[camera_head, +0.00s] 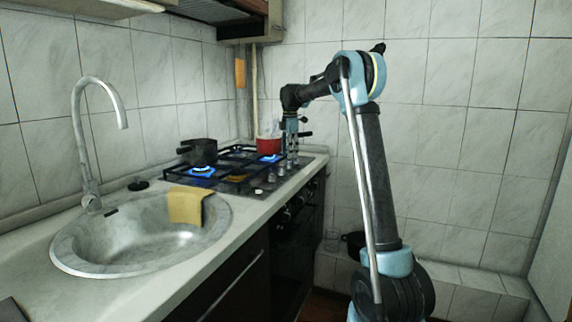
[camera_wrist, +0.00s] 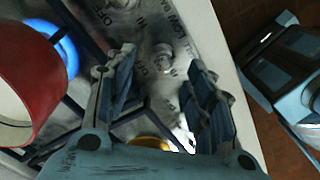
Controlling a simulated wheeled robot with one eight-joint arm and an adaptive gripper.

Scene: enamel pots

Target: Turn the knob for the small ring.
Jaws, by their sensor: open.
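My gripper (camera_head: 291,160) points down over the front right of the hob, beside the red pot (camera_head: 268,145). In the wrist view its two fingers are spread open, with nothing held between them. A metal knob (camera_wrist: 163,56) on the hob panel shows in the gap between the fingertips; I cannot tell whether a finger touches it. Another knob (camera_wrist: 122,4) shows at the top edge of that view. In the head view more knobs (camera_head: 258,192) line the hob's front. Which knob serves the small ring is not readable.
Blue flames burn under the dark pot (camera_head: 198,151) and by the red pot, which is close to the left finger in the wrist view. The sink (camera_head: 140,245) with a yellow cloth (camera_head: 186,205) lies left. Black grates (camera_head: 238,155) cover the hob.

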